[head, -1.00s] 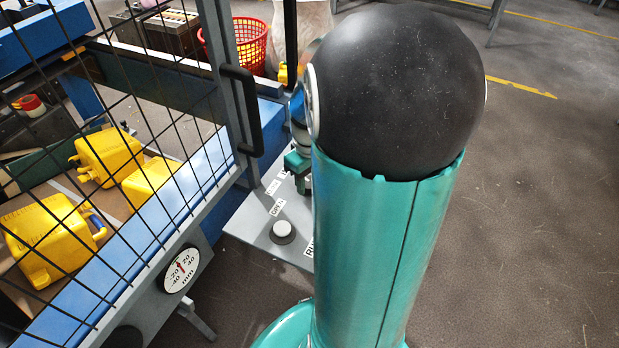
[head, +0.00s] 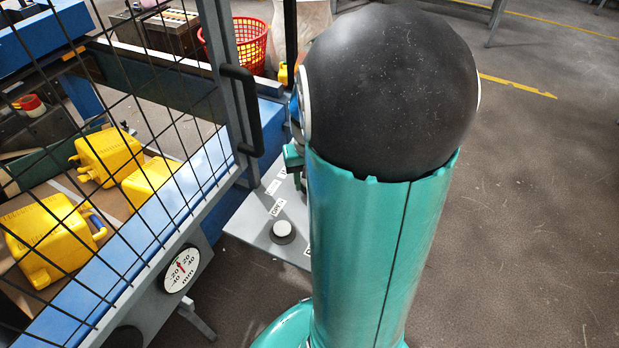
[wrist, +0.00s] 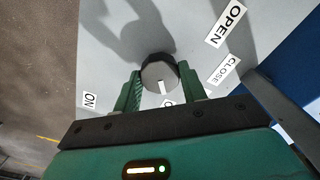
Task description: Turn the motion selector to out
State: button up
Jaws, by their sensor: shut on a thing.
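The motion selector, a dark round knob (wrist: 160,72) with a white pointer mark, sits on the light grey panel in the wrist view. Its white mark points toward my gripper's base, near a partly hidden label starting with "O". My gripper (wrist: 160,92) has its green fingers on either side of the knob, shut on it. In the head view only a teal part of my gripper (head: 293,157) shows above the panel (head: 248,222); my arm hides the selector there.
The wrist view shows an "OPEN" label (wrist: 227,23), a "CLOSE" label (wrist: 223,70) and a short label (wrist: 90,100). In the head view, a pale button (head: 283,232), a dial gauge (head: 182,271), a mesh guard with a handle (head: 241,110) and yellow jerry cans (head: 50,240) stand left of my arm.

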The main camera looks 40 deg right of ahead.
jog(key=shift+m, duration=0.8)
jog(key=o, duration=1)
jog(key=shift+c, duration=0.2)
jog(key=shift+r, duration=0.1)
notch_tip(320, 180, up, 14)
jog(key=shift+f, duration=0.2)
